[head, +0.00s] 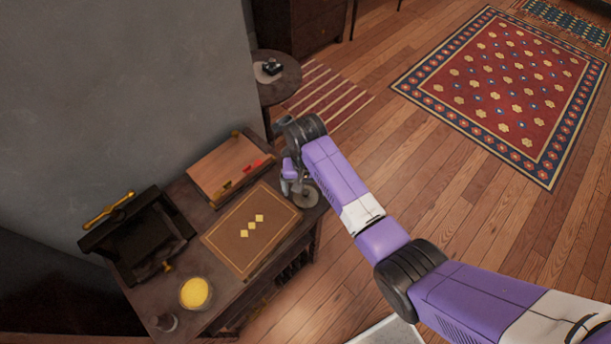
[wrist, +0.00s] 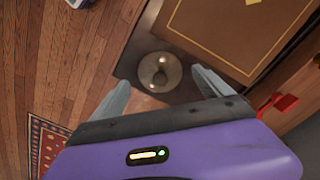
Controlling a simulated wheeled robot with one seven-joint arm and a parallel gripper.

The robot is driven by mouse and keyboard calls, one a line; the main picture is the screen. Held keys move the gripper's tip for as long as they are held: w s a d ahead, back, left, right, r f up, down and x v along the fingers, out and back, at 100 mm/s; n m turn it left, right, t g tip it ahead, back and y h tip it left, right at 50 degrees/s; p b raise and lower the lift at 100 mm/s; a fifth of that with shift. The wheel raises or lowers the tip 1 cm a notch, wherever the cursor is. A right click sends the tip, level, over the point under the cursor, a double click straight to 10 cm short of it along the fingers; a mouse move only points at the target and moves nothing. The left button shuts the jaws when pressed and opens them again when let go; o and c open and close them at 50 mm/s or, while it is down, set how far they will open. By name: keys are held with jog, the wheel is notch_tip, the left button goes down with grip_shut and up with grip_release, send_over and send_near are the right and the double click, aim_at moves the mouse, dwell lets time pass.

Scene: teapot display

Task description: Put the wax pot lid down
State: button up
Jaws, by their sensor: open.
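The wax pot lid is a round, greyish metal disc with a small knob on top. In the wrist view the lid (wrist: 160,72) lies flat on the dark table top (wrist: 182,98), close to the table's edge. My gripper (wrist: 160,84) is open above it, with one finger to each side and the lid seen between them, apart from both. In the head view the lid (head: 306,197) shows at the table's right end, partly hidden by my gripper (head: 291,186). I cannot tell the exact height of the fingers above the lid.
A small round table (head: 280,88) stands behind.

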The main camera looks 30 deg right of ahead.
aim_at(306, 192)
notch_tip(306, 192, up, 10)
jog(key=shift+b, duration=0.45)
jog(key=shift+f, duration=0.1)
